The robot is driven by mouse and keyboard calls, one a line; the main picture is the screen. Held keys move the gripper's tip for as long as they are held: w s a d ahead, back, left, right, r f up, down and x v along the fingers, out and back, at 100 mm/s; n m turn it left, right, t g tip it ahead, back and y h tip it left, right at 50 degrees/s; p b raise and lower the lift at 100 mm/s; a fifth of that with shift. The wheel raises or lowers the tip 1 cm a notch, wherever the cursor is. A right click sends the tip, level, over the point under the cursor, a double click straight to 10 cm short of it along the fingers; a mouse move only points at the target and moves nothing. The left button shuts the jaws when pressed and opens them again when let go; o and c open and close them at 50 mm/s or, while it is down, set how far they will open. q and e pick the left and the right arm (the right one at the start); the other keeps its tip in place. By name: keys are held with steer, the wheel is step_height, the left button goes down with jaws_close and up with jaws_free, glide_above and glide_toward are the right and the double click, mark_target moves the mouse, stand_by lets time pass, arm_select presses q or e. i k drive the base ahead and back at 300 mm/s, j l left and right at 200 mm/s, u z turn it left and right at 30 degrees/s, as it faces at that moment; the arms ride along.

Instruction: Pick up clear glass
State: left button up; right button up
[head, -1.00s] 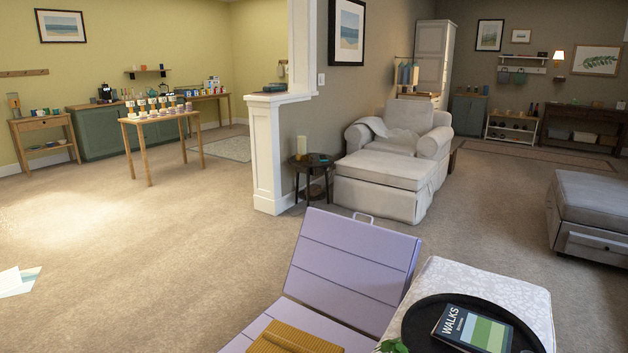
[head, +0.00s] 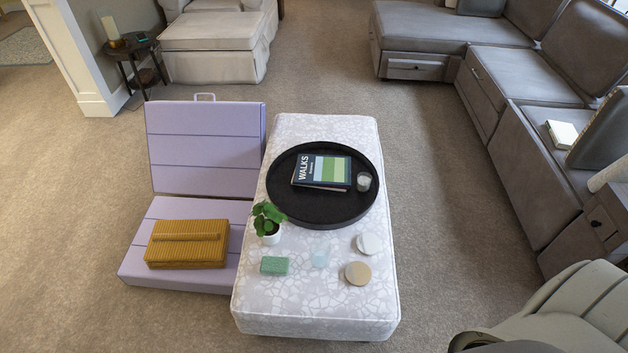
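A clear glass (head: 320,255), pale and see-through, stands near the front of the white patterned ottoman (head: 270,318) in the head view. It is between a green block (head: 274,265) on its left and two small round discs on its right, a white one (head: 369,244) and a tan one (head: 358,273). A small whitish glass or candle cup (head: 364,181) stands on the round black tray (head: 330,208), right of a book (head: 321,172). Neither of my grippers shows in the head view.
A potted plant (head: 268,222) stands at the ottoman's left edge. A grey sofa (head: 530,160) and an armchair (head: 570,325) are on the right. Carpet lies clear between ottoman and sofa.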

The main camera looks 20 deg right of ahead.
mark_target(320, 249)
steer(key=z, duration=0.8)
